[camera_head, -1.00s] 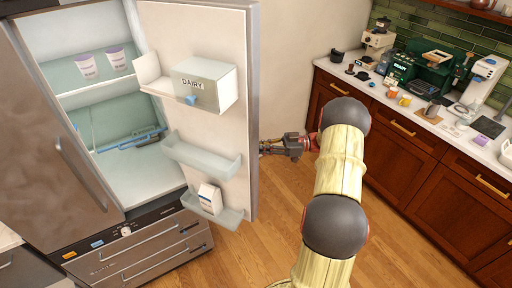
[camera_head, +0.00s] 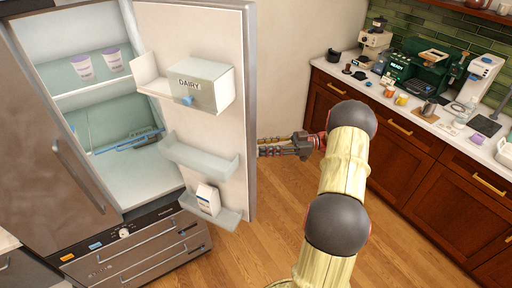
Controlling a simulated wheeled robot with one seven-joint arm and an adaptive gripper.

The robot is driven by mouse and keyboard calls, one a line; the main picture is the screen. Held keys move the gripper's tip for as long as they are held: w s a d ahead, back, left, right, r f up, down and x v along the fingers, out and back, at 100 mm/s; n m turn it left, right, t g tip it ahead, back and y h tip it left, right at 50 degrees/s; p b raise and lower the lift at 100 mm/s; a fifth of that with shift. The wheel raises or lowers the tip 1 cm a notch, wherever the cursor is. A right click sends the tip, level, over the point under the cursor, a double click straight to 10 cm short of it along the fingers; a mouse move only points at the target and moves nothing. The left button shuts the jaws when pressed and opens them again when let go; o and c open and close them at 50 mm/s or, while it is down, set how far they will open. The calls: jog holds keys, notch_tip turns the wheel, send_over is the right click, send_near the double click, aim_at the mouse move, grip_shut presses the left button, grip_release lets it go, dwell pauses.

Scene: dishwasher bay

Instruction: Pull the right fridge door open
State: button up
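The right fridge door (camera_head: 244,120) stands wide open, swung out toward the right, with its inner shelves and dairy box facing me. The left fridge door (camera_head: 45,120) is shut, with a vertical bar handle. My gripper (camera_head: 262,147) is just right of the right door's edge. Its fingers point left toward the door's outer side. The outer face and handle of the right door are hidden, so contact with the handle cannot be told. The finger opening is too small to judge.
The open fridge holds two white cups (camera_head: 98,63) on a shelf. A small carton (camera_head: 207,199) stands in the lower door bin. Drawers (camera_head: 150,252) lie below. A counter (camera_head: 450,125) with coffee equipment runs along the right. Wooden floor (camera_head: 240,255) between is clear.

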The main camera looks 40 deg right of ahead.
jog(key=v, duration=0.7)
jog(key=shift+d, duration=0.2)
jog(key=shift+s, duration=0.15)
